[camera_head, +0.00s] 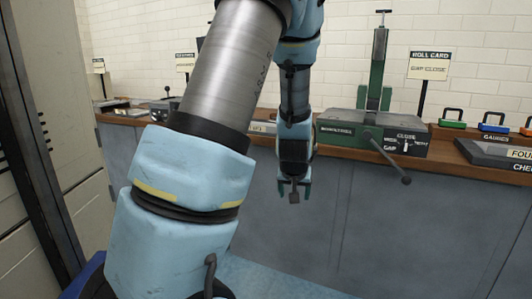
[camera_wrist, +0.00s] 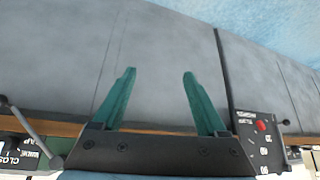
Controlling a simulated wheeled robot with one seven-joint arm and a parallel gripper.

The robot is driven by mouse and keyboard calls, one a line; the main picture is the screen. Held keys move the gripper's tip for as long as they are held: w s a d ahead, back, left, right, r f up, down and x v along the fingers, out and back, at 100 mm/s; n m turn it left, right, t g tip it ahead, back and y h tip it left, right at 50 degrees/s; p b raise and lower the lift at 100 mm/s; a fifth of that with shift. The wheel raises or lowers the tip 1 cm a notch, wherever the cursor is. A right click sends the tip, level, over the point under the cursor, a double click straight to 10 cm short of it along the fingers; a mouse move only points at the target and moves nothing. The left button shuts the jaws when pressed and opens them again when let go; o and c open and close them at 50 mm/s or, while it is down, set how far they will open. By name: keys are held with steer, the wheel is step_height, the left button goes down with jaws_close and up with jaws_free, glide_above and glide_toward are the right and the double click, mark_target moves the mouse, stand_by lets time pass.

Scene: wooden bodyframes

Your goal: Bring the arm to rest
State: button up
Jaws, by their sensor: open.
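My gripper (camera_head: 294,190) hangs pointing down in front of the grey bench front in the head view, below the level of the bench top. In the wrist view its two green fingers (camera_wrist: 158,90) stand wide apart with nothing between them. My light blue and metal arm fills the left and middle of the head view and hides part of the bench behind it.
A wood-topped bench (camera_head: 450,158) runs along a white brick wall. On it stand a green and grey machine with a lever (camera_head: 375,130), a "ROLL CARD" sign (camera_head: 429,65) and several coloured-handled gauges (camera_head: 453,118). A beige cabinet (camera_head: 50,120) stands at left. Blue floor (camera_head: 262,275) shows below.

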steer(key=s+a+r+n+g+y, duration=0.1)
steer(key=s+a+r+g, duration=0.15)
steer(key=s+a, duration=0.6)
steer(key=s+a+r+g, duration=0.2)
steer(key=s+a+g, duration=0.1)
steer(key=s+a, duration=0.5)
step_height(320, 180, up, 15)
steer(key=d+p, duration=0.1)
steer(key=p, duration=1.5)
steer(key=shift+s+d, duration=0.2)
steer(key=shift+d, duration=0.1)
